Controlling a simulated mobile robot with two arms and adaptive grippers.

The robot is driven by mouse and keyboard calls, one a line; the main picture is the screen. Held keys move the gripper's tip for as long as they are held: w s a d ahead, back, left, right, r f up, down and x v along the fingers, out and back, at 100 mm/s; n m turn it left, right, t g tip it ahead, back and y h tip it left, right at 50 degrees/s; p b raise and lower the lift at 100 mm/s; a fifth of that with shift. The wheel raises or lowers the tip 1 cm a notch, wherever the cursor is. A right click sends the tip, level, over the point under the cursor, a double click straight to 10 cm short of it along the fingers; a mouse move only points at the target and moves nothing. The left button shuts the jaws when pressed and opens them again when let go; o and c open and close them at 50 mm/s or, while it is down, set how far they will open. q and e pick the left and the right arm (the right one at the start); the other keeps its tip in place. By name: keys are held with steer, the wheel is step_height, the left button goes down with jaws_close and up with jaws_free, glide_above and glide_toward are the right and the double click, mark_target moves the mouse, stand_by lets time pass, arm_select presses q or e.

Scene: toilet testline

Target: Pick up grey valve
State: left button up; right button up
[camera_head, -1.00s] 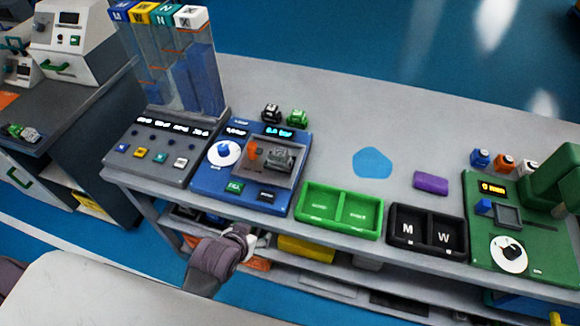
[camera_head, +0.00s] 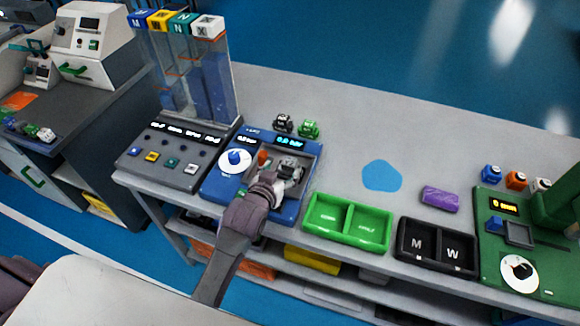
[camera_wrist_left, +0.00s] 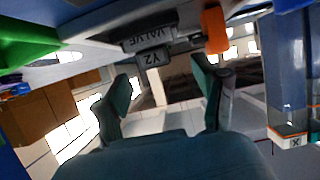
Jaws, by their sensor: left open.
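The grey valve (camera_head: 291,168) sits in the tray of the blue test station (camera_head: 286,210) on the bench. In the left wrist view the grey valve (camera_wrist_left: 150,42) shows the word VALVE and lies just beyond my fingertips. My left gripper (camera_head: 274,181) is open and empty at the front of the station, close to the valve, partly covering the tray. In the left wrist view my left gripper (camera_wrist_left: 160,75) has its two fingers spread apart, with nothing between them. My right gripper is not in view.
An orange part (camera_head: 263,157) stands beside the valve in the tray. Black (camera_head: 284,123) and green (camera_head: 309,129) valves stand behind the station. A green bin (camera_head: 347,246) and a black bin (camera_head: 436,267) are to the right. A tall clear dispenser (camera_head: 194,80) stands to the left.

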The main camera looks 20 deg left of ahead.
mark_target(288, 166)
arm_select(q)
steer(key=shift+d+p+x, duration=0.15)
steer(key=shift+p+x, duration=0.1)
steer(key=shift+x, duration=1.2)
steer(key=shift+d+p+x, duration=0.15)
steer(key=shift+p+x, duration=0.1)
steer(key=shift+x, duration=1.25)
steer(key=shift+s, duration=0.1)
steer(key=c, duration=0.9)
